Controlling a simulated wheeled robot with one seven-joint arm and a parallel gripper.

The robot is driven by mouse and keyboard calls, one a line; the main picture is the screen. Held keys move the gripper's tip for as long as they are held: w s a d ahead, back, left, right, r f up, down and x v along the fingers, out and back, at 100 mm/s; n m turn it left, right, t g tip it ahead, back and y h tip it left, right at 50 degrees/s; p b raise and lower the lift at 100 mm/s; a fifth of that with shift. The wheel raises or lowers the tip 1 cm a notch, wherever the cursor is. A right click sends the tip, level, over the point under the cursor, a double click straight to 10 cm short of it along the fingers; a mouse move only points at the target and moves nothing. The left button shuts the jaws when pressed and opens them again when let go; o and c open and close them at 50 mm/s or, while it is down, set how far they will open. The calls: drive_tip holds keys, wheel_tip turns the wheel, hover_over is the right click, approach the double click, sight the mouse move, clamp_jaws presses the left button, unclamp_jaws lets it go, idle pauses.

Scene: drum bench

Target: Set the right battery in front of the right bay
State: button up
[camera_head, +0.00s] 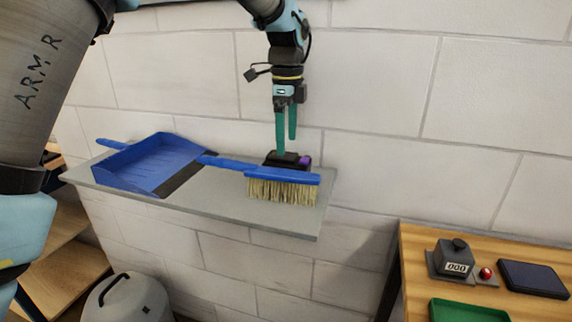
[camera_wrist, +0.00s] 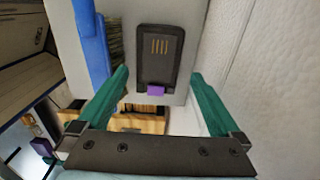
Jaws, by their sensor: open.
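A black battery (camera_head: 286,160) with a purple tab lies on the grey wall shelf (camera_head: 225,215), behind the blue brush. In the wrist view the battery (camera_wrist: 159,50) shows gold contact strips on its face and the purple tab at its lower end. My gripper (camera_head: 287,140) points down just above the battery, with green fingers. In the wrist view my gripper (camera_wrist: 160,74) is open and empty, one finger to each side of the battery's tab end. I cannot make out contact. No bay is recognisable in either view.
The blue brush (camera_head: 285,176) lies close in front of the battery, and a blue dustpan (camera_head: 150,163) lies further left. A wooden bench (camera_head: 415,260) at right holds a grey counter device (camera_head: 455,258), a red button (camera_head: 486,273), a dark pad (camera_head: 533,278) and a green tray (camera_head: 467,311).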

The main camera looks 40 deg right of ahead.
sight(287, 155)
drive_tip(key=shift+s+a+f+p, duration=0.1)
drive_tip(key=shift+f+p, duration=0.55)
drive_tip(key=shift+f, duration=0.75)
drive_tip(key=shift+s+f+p, duration=0.1)
drive_tip(key=shift+f+p, duration=0.55)
drive_tip(key=shift+f, duration=0.7)
drive_tip(key=shift+c, duration=0.4)
drive_tip(key=shift+r, duration=0.1)
clamp_jaws()
